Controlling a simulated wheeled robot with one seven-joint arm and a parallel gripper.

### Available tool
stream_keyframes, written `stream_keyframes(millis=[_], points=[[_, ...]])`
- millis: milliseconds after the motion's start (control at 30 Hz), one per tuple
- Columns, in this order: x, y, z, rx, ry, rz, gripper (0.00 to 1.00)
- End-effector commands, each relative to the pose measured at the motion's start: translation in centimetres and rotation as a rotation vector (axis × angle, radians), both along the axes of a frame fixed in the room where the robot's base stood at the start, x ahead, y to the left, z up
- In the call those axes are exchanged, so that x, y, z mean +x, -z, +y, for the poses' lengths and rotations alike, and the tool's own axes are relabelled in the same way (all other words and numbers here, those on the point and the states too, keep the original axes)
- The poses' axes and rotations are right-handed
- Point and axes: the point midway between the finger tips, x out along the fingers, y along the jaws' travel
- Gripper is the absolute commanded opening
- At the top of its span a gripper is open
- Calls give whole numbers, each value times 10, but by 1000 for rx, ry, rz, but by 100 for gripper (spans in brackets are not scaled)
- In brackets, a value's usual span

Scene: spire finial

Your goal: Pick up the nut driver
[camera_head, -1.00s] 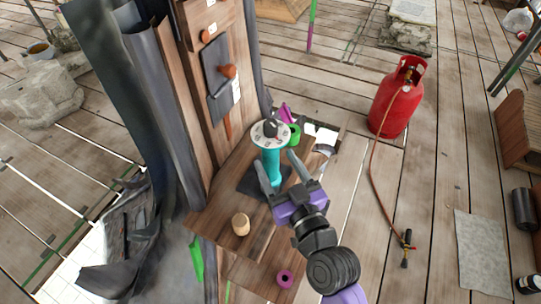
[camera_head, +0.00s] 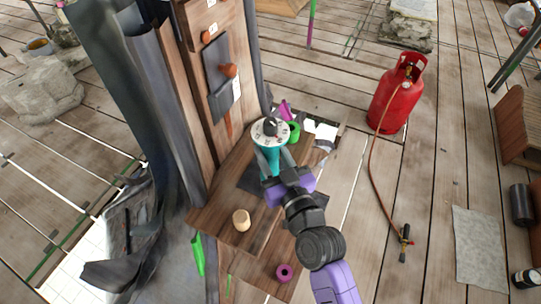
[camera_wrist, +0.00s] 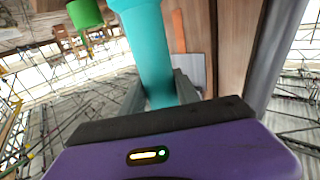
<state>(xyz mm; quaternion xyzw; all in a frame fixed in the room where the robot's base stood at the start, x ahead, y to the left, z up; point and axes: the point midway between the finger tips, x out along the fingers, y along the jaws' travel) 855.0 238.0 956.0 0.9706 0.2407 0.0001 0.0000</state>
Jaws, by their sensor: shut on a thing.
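A teal cylinder (camera_head: 273,158) stands upright on the wooden bench, with a white, marked disc and a dark knob at its top. My gripper (camera_head: 276,166) comes from the front right, with a finger on each side of the cylinder, shut on it below the disc. In the wrist view the teal cylinder (camera_wrist: 150,50) rises between the two grey fingers of my gripper (camera_wrist: 160,88). I cannot tell from its shape whether it is the nut driver. Its lower end is hidden behind my gripper.
A wooden panel with hung tools (camera_head: 221,80) rises at the left. A red gas bottle (camera_head: 397,97) stands right.

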Motion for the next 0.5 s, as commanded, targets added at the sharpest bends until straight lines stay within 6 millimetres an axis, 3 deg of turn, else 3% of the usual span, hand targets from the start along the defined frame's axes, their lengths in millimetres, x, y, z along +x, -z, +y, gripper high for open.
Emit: stream_keyframes(millis=[267, 500], points=[[1, -11, 0, 2, 1, -7, 0], [1, -54, 0, 3, 1, -12, 0]])
